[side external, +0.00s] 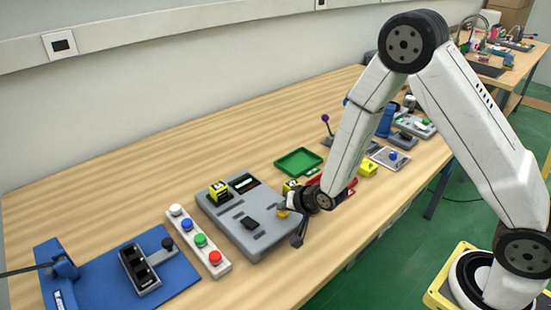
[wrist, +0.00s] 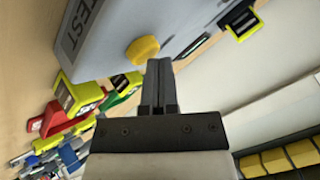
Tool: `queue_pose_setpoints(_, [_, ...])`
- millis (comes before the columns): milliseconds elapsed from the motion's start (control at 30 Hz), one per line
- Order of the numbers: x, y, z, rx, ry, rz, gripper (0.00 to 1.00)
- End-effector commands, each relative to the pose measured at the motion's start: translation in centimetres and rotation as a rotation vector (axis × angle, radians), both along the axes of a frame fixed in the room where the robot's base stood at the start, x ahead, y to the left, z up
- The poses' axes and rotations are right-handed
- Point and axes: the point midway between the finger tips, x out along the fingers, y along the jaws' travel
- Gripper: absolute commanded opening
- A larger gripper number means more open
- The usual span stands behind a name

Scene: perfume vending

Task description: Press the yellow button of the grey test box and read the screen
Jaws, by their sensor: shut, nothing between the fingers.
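The grey test box (side external: 262,243) lies on the wooden table, and its face labelled TEST also shows in the wrist view (wrist: 105,45). Its round yellow button (wrist: 142,50) is close beside my fingertips in the wrist view; in the side view the button (side external: 282,213) is partly hidden by my gripper. My gripper (wrist: 160,64) is shut and empty at the button. I cannot tell whether it touches the button. The dark screen (side external: 244,183) is at the box's back edge, too small to read. In the wrist view it shows only at a steep slant.
A yellow-black block (side external: 219,193) sits on the box's back left. A strip of coloured buttons (side external: 200,240) and a blue fixture (side external: 180,277) lie to the left. A green tray (side external: 298,162) is behind. Several yellow and red items crowd the right side.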

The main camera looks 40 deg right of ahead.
Motion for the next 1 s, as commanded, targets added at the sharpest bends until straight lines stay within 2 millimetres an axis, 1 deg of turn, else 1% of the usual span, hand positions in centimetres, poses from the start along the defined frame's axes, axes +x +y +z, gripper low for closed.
queue_pose_setpoints(600, [-0.1,0.0,-0.3,0.000,0.002,0.001,0.00])
queue_pose_setpoints(1000, [0.0,0.0,1.1,0.000,0.000,0.000,0.00])
